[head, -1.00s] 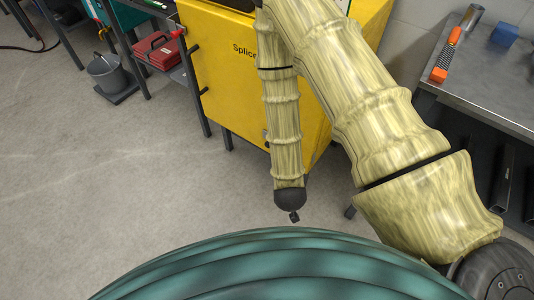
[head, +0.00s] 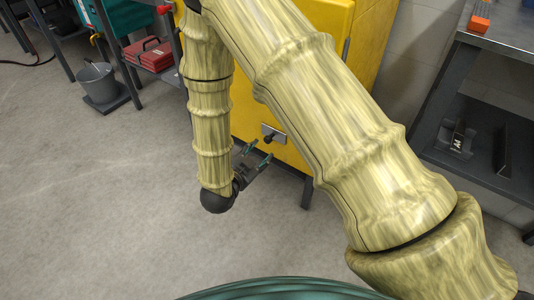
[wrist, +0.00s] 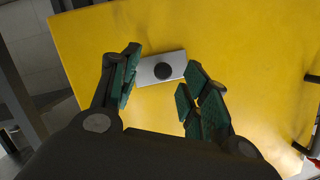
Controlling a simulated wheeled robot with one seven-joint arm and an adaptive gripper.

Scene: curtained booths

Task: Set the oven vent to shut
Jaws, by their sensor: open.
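The yellow oven (head: 290,150) stands behind my arm in the head view, and its yellow face (wrist: 240,100) fills much of the wrist view. A small silver plate (head: 274,132) with a dark round knob (head: 268,138) is low on that face; I take it for the vent control. In the wrist view the knob (wrist: 163,71) sits near the middle of the plate (wrist: 178,60). My gripper (head: 257,154) is open and empty, facing the plate. In the wrist view its fingers (wrist: 162,62) are on either side of the knob, with no visible contact. The knob's setting cannot be told.
A metal bench (head: 490,40) with a lower shelf stands at the right. A grey bucket (head: 97,80) and a red toolbox (head: 148,55) are at the upper left. The floor (head: 90,200) at the left is clear.

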